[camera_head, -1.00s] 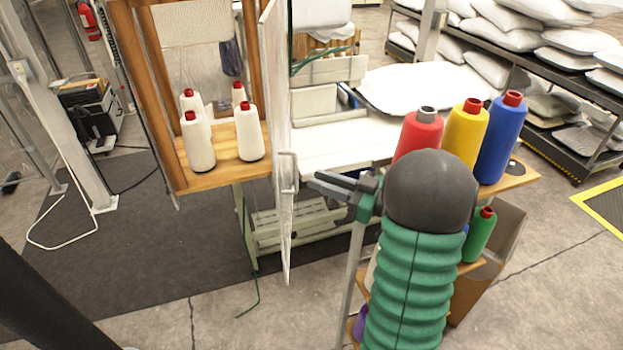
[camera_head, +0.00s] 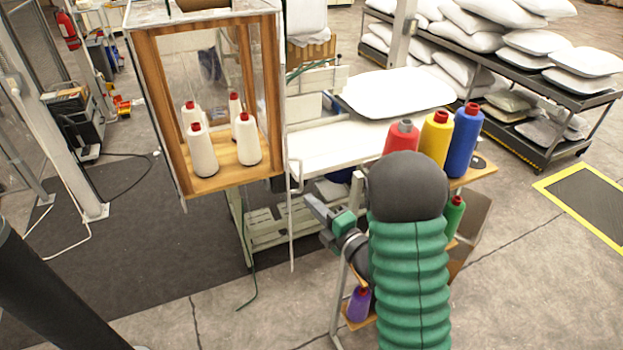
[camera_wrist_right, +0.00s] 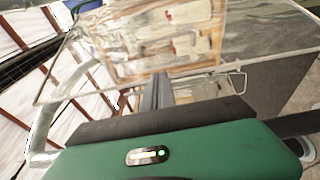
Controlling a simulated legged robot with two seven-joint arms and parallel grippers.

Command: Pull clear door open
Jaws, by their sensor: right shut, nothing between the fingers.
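The clear door (camera_head: 290,235) shows almost edge-on in the head view, as a thin pale upright line at the right side of the wooden cabinet (camera_head: 156,110). Its small metal handle (camera_head: 295,180) sticks out partway down. The cabinet front is uncovered, with white red-topped spools (camera_head: 203,155) inside. My right gripper (camera_head: 309,202) is shut and empty, just right of and below the handle, not holding it. In the right wrist view the shut fingers (camera_wrist_right: 157,85) point toward the clear panel (camera_wrist_right: 275,35), and contact cannot be told. My left gripper is out of view.
A white work table (camera_head: 325,150) lies behind the door. Pillows fill a rack (camera_head: 575,145) at the back right. Floor before the cabinet is clear.

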